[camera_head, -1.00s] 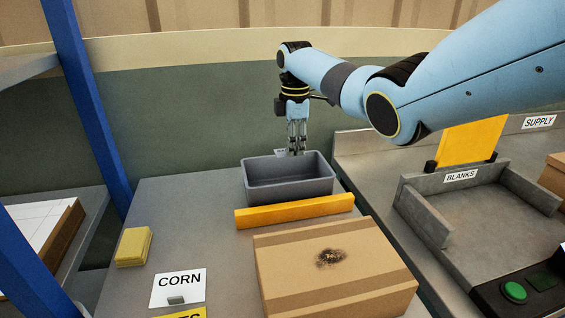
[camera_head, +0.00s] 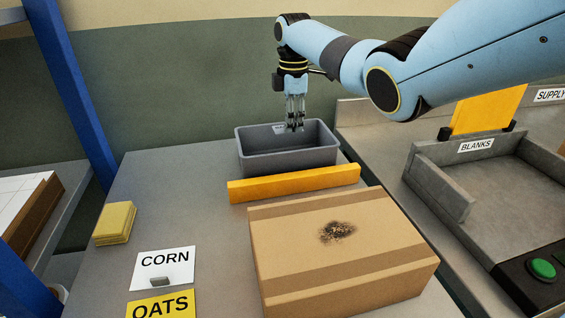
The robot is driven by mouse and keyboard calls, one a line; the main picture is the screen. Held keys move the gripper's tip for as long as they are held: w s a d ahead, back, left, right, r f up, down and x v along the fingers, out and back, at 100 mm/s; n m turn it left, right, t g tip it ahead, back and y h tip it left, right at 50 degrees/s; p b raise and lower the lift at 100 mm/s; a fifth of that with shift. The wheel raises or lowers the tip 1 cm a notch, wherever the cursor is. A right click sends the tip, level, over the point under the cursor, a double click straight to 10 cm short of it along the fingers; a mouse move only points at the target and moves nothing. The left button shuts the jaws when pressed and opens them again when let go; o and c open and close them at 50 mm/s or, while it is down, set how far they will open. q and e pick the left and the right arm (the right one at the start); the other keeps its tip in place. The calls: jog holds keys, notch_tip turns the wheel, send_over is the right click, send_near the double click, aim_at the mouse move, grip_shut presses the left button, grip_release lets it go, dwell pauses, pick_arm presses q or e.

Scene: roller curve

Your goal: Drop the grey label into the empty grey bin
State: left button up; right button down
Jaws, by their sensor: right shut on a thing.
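The grey bin (camera_head: 288,163) stands at the back of the grey table, and the part of its inside that shows is empty. My right gripper (camera_head: 295,128) points down over the bin's back part, its fingers close together. It is shut on the grey label (camera_head: 279,129), a small pale piece showing just left of the fingertips by the bin's back rim. The label's markings are too small to read, and the fingers hide part of it. My left gripper is not in view.
A yellow bar (camera_head: 294,183) lies in front of the bin. A cardboard box (camera_head: 300,250) with a dark burnt patch is nearer. CORN (camera_head: 165,262) and OATS (camera_head: 160,304) cards and a yellow stack (camera_head: 115,223) lie left. The BLANKS tray (camera_head: 437,188) is right. A blue post (camera_head: 75,95) stands left.

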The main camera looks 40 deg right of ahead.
jog(key=c, duration=1.4)
grip_release()
notch_tip(320, 180, up, 12)
jog(key=shift+f, duration=0.1)
